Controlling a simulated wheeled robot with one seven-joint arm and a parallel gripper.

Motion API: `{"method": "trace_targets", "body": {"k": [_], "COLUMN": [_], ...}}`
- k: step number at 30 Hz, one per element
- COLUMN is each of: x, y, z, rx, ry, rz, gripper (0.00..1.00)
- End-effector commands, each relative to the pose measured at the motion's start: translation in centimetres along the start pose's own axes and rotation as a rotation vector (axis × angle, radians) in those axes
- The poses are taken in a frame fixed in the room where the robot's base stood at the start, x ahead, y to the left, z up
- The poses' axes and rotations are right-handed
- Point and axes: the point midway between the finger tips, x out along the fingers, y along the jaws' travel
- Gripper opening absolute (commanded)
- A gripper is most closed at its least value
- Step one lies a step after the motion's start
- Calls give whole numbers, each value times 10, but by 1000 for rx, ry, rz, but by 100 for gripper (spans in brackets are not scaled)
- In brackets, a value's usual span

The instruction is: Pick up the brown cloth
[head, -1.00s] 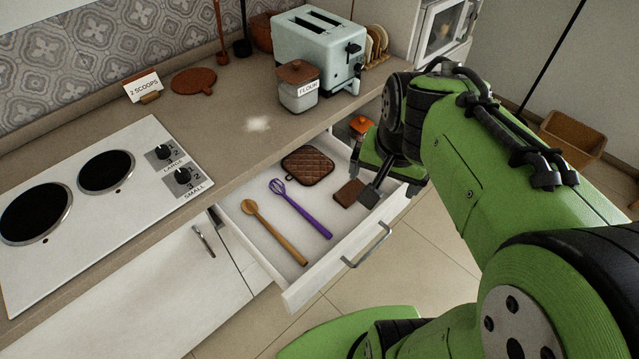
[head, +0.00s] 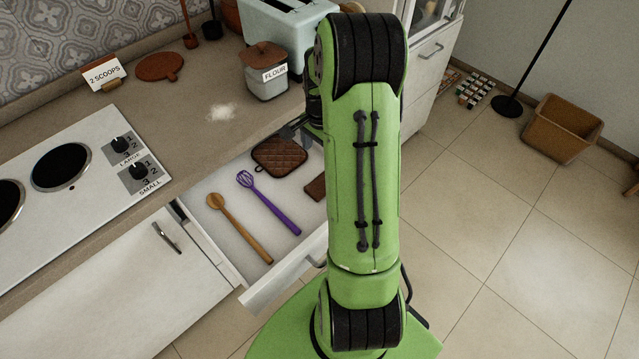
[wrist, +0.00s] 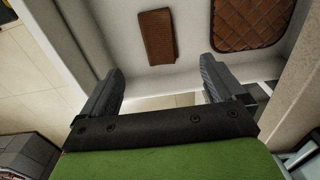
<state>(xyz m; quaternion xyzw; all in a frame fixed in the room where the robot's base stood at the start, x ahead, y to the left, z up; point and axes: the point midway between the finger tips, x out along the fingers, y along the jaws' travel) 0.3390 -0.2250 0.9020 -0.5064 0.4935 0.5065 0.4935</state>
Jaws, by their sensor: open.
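The brown cloth (head: 316,187) is a small folded rectangle lying flat in the open drawer (head: 285,285), at its right side. My arm partly covers it in the head view. In the wrist view the whole cloth (wrist: 157,36) shows on the white drawer floor, beyond my fingertips and between their lines. My gripper (wrist: 160,72) is open and empty, with its fingers apart from the cloth. In the head view the gripper is mostly hidden behind my arm, near the drawer's back edge.
A brown quilted pad (head: 280,157), a purple whisk (head: 268,203) and a wooden spoon (head: 240,228) share the drawer. The counter above holds a flour jar (head: 265,72) and a toaster (head: 285,30). Tiled floor is clear at right, before a brown bin (head: 562,130).

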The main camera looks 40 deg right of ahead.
Motion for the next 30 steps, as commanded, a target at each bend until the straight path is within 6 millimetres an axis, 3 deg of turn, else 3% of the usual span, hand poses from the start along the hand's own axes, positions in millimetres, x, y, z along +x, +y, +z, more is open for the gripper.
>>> {"method": "trace_targets", "body": {"k": [1,6,14,19,26,30], "x": [18,56,83,116,120,120], "y": [1,1,1,2,2,2], "z": [0,0,-2,-4,-5,-5], "rx": [0,-1,-1,-2,-2,-2], "ry": [-3,-3,0,-1,1,1], "rz": [4,3,1,1,-1,-1], "gripper": [96,96,96,96,96,76]}}
